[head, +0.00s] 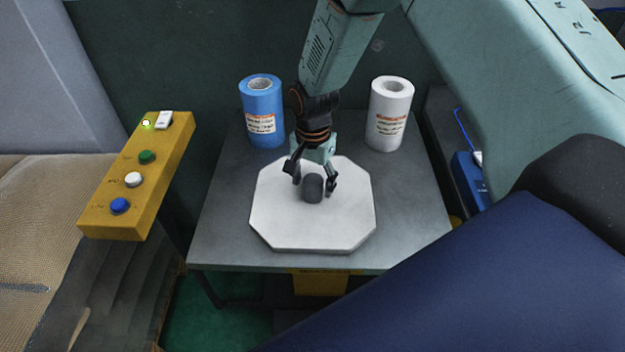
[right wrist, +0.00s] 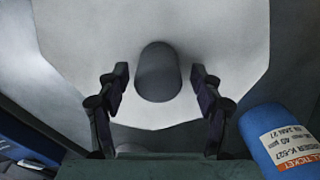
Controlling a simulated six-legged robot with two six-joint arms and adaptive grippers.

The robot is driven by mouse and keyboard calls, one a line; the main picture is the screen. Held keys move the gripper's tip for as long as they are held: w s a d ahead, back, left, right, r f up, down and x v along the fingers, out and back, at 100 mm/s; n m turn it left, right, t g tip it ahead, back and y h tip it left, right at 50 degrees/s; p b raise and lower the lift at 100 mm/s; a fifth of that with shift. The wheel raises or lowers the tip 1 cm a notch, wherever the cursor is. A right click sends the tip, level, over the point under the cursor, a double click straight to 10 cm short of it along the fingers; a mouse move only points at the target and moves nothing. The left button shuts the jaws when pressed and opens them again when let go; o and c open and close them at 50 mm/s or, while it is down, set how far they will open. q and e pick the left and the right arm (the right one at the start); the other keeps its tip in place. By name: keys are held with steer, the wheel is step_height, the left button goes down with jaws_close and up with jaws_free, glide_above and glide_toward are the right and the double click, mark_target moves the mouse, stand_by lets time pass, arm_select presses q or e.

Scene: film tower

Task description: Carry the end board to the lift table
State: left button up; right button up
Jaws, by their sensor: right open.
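The end board is a white, eight-sided flat board (head: 285,227) with a dark grey knob (head: 313,189) standing up from its middle. It lies flat on a grey table (head: 415,235). My right gripper (head: 314,181) is over the board, pointing down, with its fingers open on either side of the knob. In the right wrist view the knob (right wrist: 159,72) sits between the open fingertips (right wrist: 160,75), with a gap on both sides. My left gripper does not show. I cannot tell whether any surface in view is the lift table.
A blue film roll (head: 262,112) and a white film roll (head: 388,118) stand on the table behind the board. A yellow button box (head: 150,178) is at the left. A net-like wrapped stack (head: 40,220) stands at the far left. A blue object (head: 468,178) is at the right.

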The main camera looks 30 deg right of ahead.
steer(key=shift+r, duration=0.15)
step_height(320, 180, up, 12)
steer(key=shift+p, duration=0.4)
steer(key=shift+s, duration=0.1)
steer(key=shift+s, duration=0.1)
stand_by(0.3)
